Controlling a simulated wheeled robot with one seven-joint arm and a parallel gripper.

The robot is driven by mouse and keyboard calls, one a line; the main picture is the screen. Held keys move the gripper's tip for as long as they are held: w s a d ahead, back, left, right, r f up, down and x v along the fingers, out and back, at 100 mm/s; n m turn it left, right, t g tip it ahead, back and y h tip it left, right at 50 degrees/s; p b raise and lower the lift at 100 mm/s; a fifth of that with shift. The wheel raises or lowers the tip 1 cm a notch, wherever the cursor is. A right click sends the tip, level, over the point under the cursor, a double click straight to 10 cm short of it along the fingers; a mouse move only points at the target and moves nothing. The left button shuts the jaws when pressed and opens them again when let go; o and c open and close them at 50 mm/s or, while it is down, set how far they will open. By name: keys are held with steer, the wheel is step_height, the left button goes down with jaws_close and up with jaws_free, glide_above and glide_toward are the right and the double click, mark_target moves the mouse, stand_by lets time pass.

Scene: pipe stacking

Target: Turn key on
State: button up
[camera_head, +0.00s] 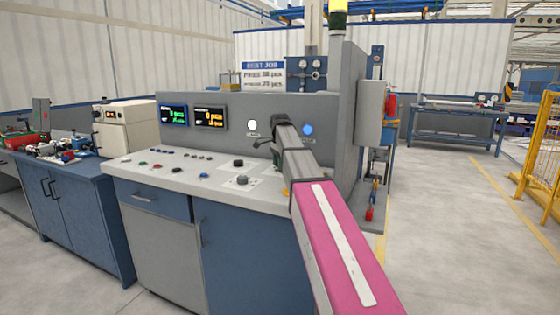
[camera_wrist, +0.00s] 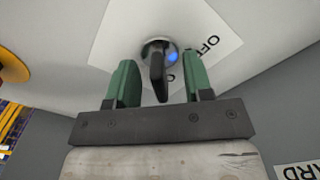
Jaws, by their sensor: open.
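The dark key (camera_wrist: 157,75) sits in a round switch on a white label plate (camera_wrist: 120,38). The word OFF shows on the label to the right of the key; another marking is partly hidden by it. My gripper (camera_wrist: 160,62) is open, with one green finger on each side of the key. Gaps show between the key and both fingers, so it is not gripped. In the head view my gripper (camera_head: 267,140) is at the right part of the control console (camera_head: 130,165), and my arm hides the key there.
The console's sloped top has several buttons and a black knob (camera_head: 242,180). Its upright back panel (camera_head: 235,115) carries two displays and round lamps close behind my gripper. A yellow round part (camera_wrist: 12,65) shows at the left of the wrist view.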

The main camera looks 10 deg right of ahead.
steer(key=shift+r, duration=0.15)
steer(key=shift+r, duration=3.35)
